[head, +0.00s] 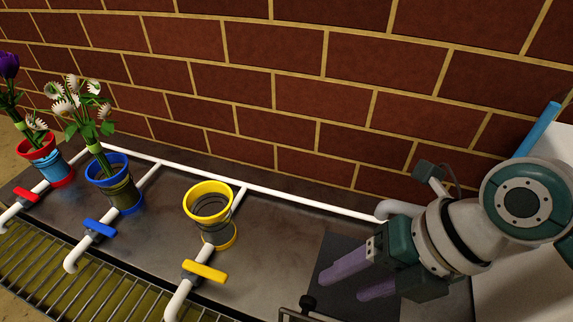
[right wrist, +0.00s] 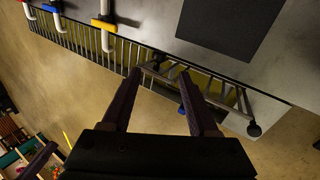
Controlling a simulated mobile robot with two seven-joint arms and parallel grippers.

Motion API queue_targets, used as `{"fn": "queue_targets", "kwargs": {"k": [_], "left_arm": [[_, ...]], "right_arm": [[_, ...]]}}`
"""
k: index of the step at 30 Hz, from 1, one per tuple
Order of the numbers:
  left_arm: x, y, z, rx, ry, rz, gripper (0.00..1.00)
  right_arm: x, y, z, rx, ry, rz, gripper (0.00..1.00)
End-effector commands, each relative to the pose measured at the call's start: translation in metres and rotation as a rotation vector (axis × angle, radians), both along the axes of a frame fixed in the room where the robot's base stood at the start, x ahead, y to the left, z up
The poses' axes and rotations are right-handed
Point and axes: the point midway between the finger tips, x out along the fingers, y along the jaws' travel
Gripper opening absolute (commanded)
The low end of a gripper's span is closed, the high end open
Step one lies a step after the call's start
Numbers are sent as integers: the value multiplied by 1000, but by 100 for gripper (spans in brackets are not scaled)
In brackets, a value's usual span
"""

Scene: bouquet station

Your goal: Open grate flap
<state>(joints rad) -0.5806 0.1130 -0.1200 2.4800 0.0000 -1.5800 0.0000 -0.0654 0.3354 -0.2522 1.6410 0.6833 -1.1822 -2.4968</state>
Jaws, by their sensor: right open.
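The grate flap (right wrist: 218,88) is a light metal frame with crossbars and a dark knob (right wrist: 254,130) at its right corner; another dark knob sits at its left end. My right gripper (head: 345,281) has purple fingers, open and empty, above the dark panel on the counter. In the right wrist view the fingertips (right wrist: 160,72) appear over the flap's left part; contact cannot be told. My left gripper is not in view.
The fixed grate (head: 85,290) runs along the counter front. Red, blue and yellow vases (head: 210,205) stand behind matching taps on white pipes; the red and blue ones hold flowers. A blue object (right wrist: 182,108) shows near the flap. A brick wall (head: 280,90) closes the back.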

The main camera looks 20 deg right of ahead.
Motion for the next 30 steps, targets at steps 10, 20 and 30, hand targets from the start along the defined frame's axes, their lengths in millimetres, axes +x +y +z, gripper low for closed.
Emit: {"fn": "queue_targets", "kwargs": {"k": [10,20,30], "left_arm": [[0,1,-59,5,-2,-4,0],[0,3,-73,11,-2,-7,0],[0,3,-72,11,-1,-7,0]], "right_arm": [[13,27,-64,4,1,-4,60],[18,36,-78,1,2,-2,60],[18,36,-77,1,2,-2,44]]}}
